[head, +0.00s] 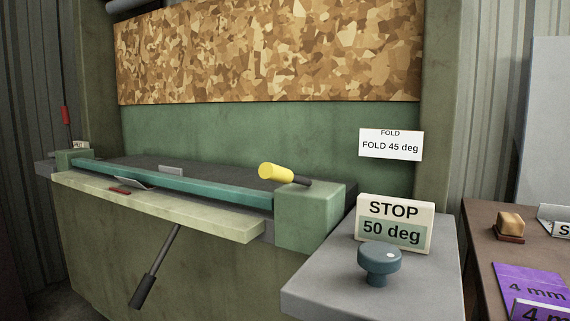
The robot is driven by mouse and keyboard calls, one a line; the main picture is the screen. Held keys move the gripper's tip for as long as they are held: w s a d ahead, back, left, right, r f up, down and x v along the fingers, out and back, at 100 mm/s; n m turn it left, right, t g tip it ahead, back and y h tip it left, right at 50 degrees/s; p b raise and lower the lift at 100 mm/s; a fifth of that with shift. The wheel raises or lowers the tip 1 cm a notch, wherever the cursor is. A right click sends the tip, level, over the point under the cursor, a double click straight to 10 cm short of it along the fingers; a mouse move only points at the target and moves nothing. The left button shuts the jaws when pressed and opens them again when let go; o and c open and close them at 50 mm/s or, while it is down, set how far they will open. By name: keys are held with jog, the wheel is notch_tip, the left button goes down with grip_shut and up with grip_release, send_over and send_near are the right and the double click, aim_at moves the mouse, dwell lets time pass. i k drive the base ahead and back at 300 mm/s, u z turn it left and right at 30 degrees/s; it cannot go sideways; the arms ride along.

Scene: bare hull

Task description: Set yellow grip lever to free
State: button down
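The yellow grip lever (276,172) shows in the head view as a yellow cylindrical handle on a short dark rod. It sits at the top of the green block (309,216) at the right end of the folding machine's teal beam (175,184). The handle points left and slightly up from the block. I see no readable free or grip label beside it. My gripper is not in this view.
A grey ledge (435,279) carries a dark blue knob (379,261) and a STOP 50 deg sign (395,224). A black-ended lever (146,285) hangs below the pale front apron (160,206). A brown table (484,246) with purple cards (528,285) stands right.

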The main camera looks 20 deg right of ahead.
aim_at(266, 170)
jog(key=k, duration=0.5)
jog(key=z, duration=1)
jog(key=k, duration=0.8)
jog(key=u, duration=1.25)
jog(key=i, duration=0.5)
